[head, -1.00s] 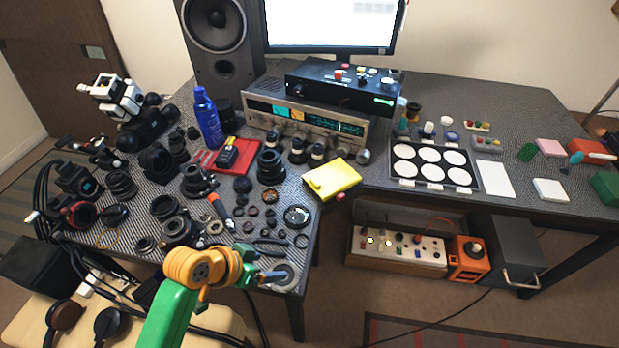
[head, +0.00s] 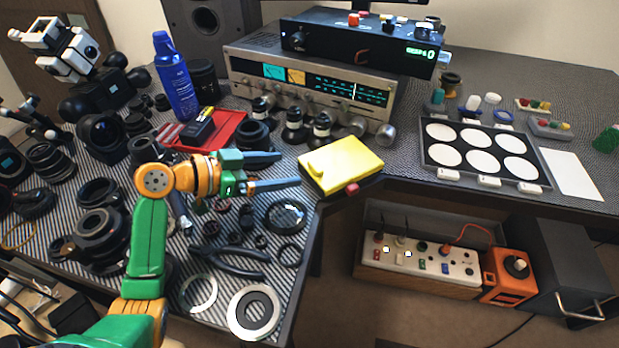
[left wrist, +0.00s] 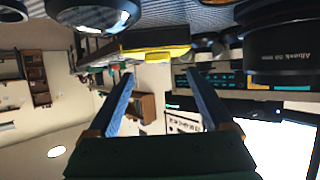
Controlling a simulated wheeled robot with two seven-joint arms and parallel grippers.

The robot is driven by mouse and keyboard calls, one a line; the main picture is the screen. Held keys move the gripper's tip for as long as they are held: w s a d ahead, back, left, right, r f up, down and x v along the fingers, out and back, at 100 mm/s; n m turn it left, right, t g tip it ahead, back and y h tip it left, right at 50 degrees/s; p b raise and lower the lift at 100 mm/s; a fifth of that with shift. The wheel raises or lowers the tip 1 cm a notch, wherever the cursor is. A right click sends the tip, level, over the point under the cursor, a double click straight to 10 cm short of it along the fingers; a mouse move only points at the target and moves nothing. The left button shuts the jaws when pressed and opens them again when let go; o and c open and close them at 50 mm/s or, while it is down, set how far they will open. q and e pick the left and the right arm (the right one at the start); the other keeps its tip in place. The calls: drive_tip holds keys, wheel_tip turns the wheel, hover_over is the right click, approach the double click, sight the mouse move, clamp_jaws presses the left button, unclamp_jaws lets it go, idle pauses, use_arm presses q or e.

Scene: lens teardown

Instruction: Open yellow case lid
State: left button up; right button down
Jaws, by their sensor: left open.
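The yellow case (head: 342,164) lies on the table near its front edge, right of the lens parts, with its lid shut. A small red piece (head: 352,188) shows at its front edge. My left gripper (head: 290,170) is open and empty, with its blue fingers pointing right at the case from just left of it. I cannot tell whether the fingertips touch it. In the left wrist view the yellow case (left wrist: 155,54) shows beyond the fingers, between and above their tips. My right gripper is not in view.
A silver receiver (head: 310,90) with a black box (head: 360,45) on top stands behind the case. Lenses, rings and black pliers (head: 232,262) crowd the table at left. A tray of white discs (head: 482,150) lies to the right. The table edge drops off in front of the case.

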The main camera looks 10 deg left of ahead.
sight(312, 167)
use_arm(q)
drive_tip(key=x, duration=0.5)
drive_tip(key=shift+w+d+r+p, duration=0.1)
drive_tip(key=shift+d+p, duration=0.2)
drive_tip(key=shift+d, duration=0.15)
drive_tip(key=shift+w+d+f, duration=0.3)
drive_tip(key=shift+w, duration=0.1)
drive_tip(key=shift+s, duration=0.1)
clamp_jaws()
